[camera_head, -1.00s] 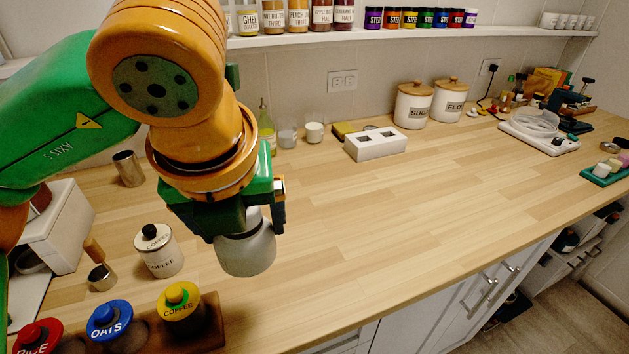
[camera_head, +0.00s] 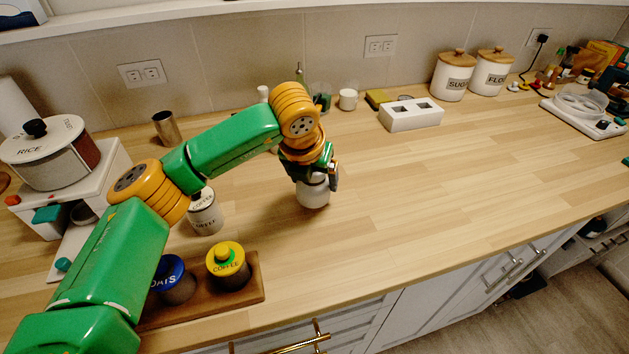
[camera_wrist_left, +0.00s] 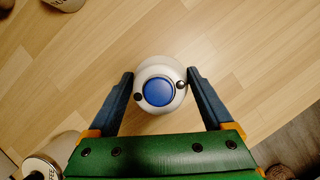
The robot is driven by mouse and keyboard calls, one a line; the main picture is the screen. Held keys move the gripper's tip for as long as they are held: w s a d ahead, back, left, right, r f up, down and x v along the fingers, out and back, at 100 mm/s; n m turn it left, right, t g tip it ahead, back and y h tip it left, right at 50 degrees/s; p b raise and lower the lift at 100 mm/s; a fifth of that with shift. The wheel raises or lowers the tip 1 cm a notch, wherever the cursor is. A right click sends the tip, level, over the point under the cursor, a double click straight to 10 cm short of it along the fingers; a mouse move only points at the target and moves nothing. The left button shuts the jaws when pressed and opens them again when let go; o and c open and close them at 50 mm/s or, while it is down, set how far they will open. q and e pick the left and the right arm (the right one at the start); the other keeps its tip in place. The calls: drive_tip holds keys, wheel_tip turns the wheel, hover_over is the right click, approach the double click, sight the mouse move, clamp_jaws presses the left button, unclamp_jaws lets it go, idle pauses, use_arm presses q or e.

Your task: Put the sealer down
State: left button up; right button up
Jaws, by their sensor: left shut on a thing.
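The sealer (camera_head: 313,194) is a pale grey-white cylinder, held upright over the middle of the wooden counter in the head view. The left wrist view shows it from above with a round blue top (camera_wrist_left: 158,91). My left gripper (camera_head: 316,178) is shut on the sealer, with one dark finger on each side of it in the wrist view. Its base is at or very near the counter surface; I cannot tell whether it touches. The gripper partly hides its upper part in the head view. My right gripper is not in view.
A coffee canister (camera_head: 205,213) stands left of the sealer, and a wooden rack (camera_head: 257,279) with lidded jars is in front left. A white block with two openings (camera_head: 410,117) and sugar and flour canisters stand behind right. The counter (camera_head: 430,190) right of the sealer is clear.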

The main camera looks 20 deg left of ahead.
use_arm(q)
wheel_tip(320, 180, down, 2)
drive_tip(key=shift+d+f, duration=0.1)
drive_tip(key=shift+f, duration=0.1)
drive_tip(key=shift+f, duration=0.1)
drive_tip(key=shift+f+b, duration=0.15)
drive_tip(key=shift+b, duration=0.15)
drive_tip(key=o, duration=1.5)
drive_tip(key=shift+s, duration=0.1)
drive_tip(key=shift+r+p, duration=0.3)
drive_tip(key=shift+p, duration=0.05)
drive_tip(key=b+v, duration=0.1)
drive_tip(key=v, duration=1.1)
drive_tip(key=shift+b, duration=0.35)
